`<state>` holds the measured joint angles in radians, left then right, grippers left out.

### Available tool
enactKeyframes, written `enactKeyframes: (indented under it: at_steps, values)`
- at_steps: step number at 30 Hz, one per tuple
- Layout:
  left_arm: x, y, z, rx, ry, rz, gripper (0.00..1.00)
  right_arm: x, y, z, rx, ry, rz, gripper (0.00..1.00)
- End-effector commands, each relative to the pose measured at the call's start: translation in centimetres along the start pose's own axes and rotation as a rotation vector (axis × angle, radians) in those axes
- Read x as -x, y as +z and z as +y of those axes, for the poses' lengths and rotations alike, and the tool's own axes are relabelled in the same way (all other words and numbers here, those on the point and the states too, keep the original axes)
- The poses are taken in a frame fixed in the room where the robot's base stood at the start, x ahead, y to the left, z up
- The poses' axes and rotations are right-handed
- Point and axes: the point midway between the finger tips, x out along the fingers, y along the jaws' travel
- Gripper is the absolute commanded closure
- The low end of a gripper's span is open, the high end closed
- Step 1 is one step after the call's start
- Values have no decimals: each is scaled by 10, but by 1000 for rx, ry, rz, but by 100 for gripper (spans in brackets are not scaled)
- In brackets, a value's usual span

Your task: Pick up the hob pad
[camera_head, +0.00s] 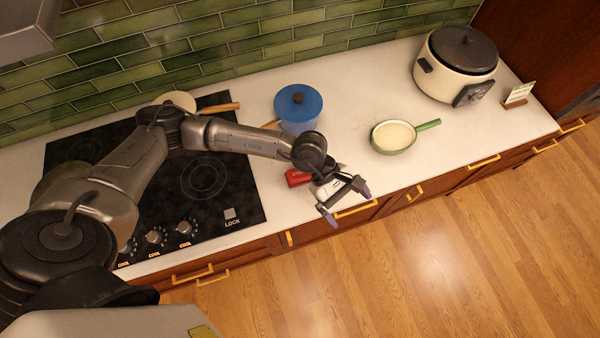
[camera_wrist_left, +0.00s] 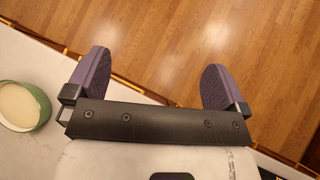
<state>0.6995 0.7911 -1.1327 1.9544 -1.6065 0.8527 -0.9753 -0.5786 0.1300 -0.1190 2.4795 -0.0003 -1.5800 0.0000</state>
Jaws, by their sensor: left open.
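A small red item (camera_head: 298,177) with pale lettering, which looks like the hob pad, lies on the white counter right of the cooktop. My left arm partly covers it, and I cannot read the lettering surely. My left gripper (camera_head: 346,203) is open and empty, just right of and nearer the front than the red item, over the counter's front edge. In the left wrist view the two purple-grey fingers (camera_wrist_left: 158,82) are spread wide, with wooden floor between them. The red item does not show clearly there. My right gripper is not in view.
A black cooktop (camera_head: 245,196) lies left, under my arm. A blue lidded pot (camera_head: 298,107) stands behind the gripper. A green pan (camera_head: 393,137), also in the wrist view (camera_wrist_left: 20,104), sits right. A cream cooker (camera_head: 455,75) and small sign (camera_head: 519,95) stand far right.

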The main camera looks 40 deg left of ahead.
Motion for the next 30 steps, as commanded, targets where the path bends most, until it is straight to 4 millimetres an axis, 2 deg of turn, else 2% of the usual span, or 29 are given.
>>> enactKeyframes:
  at_steps: [1, 3, 6, 9, 13, 17, 24, 30]
  values:
    - [10, -37, 4, -78, -36, 150, 0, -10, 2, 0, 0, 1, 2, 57]
    - [30, -77, 6, -161, -96, 333, 0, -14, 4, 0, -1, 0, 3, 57]
    - [61, -122, 10, -233, -174, 545, 0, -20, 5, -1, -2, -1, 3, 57]
    - [89, -150, 13, -267, -232, 694, 0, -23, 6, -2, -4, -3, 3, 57]
    - [110, -171, 14, -284, -281, 804, 0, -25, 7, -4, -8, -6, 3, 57]
    - [109, -188, 12, -288, -302, 842, 0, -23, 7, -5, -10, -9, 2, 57]
    - [84, -219, 6, -288, -301, 845, 0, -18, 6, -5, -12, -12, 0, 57]
    - [70, -236, 3, -288, -301, 843, 0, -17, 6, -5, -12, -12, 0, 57]
